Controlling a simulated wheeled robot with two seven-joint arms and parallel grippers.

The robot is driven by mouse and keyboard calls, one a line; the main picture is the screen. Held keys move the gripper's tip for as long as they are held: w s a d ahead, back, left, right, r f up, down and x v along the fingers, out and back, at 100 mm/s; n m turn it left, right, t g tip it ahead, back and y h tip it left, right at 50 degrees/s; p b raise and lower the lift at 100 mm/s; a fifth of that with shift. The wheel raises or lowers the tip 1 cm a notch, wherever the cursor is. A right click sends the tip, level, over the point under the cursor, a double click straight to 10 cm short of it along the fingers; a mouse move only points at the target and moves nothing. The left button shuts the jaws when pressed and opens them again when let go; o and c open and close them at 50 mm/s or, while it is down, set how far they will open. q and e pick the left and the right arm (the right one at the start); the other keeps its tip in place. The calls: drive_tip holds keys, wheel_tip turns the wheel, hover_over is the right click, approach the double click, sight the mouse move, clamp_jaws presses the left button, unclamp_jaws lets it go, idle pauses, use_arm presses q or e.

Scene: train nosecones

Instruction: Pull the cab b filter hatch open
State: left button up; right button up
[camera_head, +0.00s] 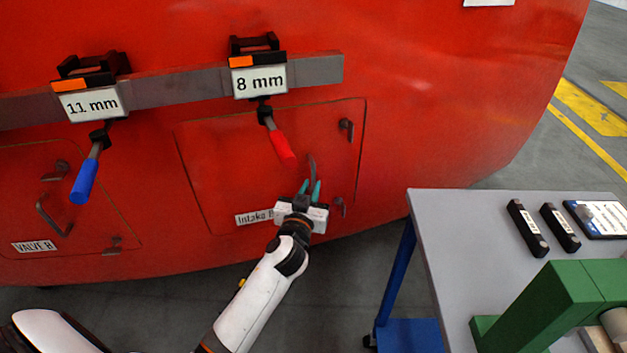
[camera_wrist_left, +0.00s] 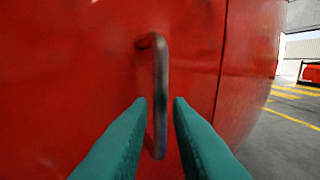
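The hatch (camera_head: 220,165) is a red panel outlined on the red nosecone, flush with the surface around it. My left gripper (camera_head: 311,188) is at the lower end of this handle. Its green fingers (camera_wrist_left: 160,102) are open, one on each side of the bar, with gaps visible. I cannot tell how deep the bar sits between them. My right gripper is not in view.
Above hang a red-handled 8 mm tool (camera_head: 281,147) and a blue-handled 11 mm tool (camera_head: 86,180) on a grey rail (camera_head: 180,88). A "VALVE" hatch (camera_head: 85,205) is at left. A grey table (camera_head: 455,225) with a green block (camera_head: 550,305) stands at right.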

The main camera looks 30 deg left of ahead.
sight(313, 183)
use_arm(q)
drive_tip(key=shift+x, duration=1.6)
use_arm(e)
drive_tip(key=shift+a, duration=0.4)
use_arm(q)
clamp_jaws()
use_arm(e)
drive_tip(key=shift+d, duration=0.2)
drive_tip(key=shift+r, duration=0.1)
use_arm(q)
drive_tip(key=shift+s+d, duration=0.1)
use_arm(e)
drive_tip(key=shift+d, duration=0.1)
